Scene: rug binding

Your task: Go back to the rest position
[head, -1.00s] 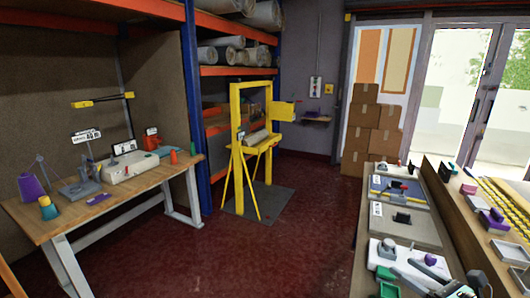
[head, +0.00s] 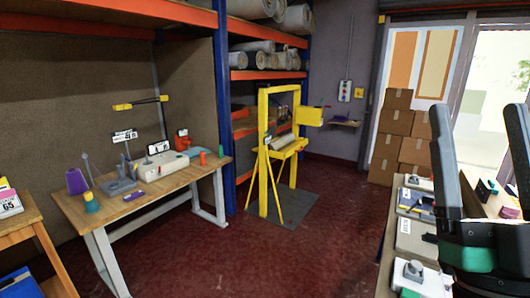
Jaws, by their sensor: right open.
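My right gripper (head: 478,112) stands at the right edge of the head view with its two dark fingers pointing up. The fingers are wide apart, and I see nothing held between them. It is in front of the right-hand bench (head: 418,237) and hides much of it. My left gripper is not in view.
A wooden table (head: 150,200) with a white machine (head: 160,164) and a purple cone (head: 76,181) stands at left. A yellow frame (head: 263,150) stands on a dark mat in the middle. Cardboard boxes (head: 393,122) are stacked behind. The red floor (head: 310,255) between is clear.

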